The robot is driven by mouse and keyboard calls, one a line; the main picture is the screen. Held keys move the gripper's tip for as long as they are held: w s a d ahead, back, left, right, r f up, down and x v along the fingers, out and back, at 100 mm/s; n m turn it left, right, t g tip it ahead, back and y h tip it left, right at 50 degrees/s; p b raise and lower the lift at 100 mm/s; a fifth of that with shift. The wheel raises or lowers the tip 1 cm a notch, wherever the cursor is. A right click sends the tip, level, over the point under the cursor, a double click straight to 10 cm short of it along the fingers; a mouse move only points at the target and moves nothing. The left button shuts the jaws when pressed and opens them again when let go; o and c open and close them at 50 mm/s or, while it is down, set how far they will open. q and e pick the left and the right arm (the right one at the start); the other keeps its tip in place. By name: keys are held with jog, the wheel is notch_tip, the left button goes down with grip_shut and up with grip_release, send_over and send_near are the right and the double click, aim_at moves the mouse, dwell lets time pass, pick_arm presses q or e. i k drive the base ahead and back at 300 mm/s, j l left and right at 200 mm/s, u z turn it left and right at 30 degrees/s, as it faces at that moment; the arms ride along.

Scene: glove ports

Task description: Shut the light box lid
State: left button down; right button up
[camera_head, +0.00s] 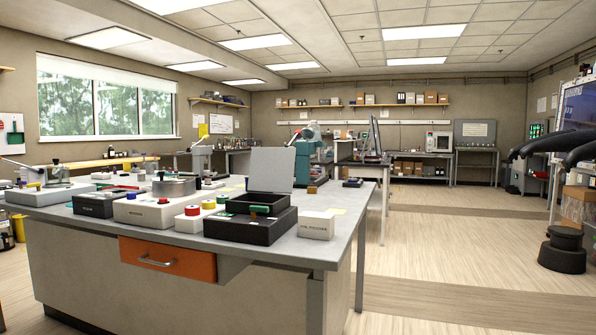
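A low black box (250,230) stands at the front of the grey lab bench, near its right end. Its grey lid (271,169) stands raised and nearly upright at the rear, so the box is open at the top. A green bar-shaped piece (259,209) shows at the front of the opening. The inside is mostly hidden. The box's label is too small to read, but it is the only box with a raised lid. I can make out neither of my grippers.
A white carton (316,225) is right of the box. Colored knobs (209,204) and a round metal pot (174,187) are left. An orange drawer front (167,259) is below. Dark, curved, glove-like shapes (550,143) enter from the right edge.

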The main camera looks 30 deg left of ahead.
aim_at(272, 169)
jog(key=i, duration=3.2)
jog(key=i+u, duration=0.15)
jog(key=i, duration=0.3)
jog(key=i+l+u, duration=0.2)
jog(key=i, duration=0.25)
jog(key=i+l+u, duration=0.15)
jog(key=i, duration=0.3)
jog(key=u, duration=1.85)
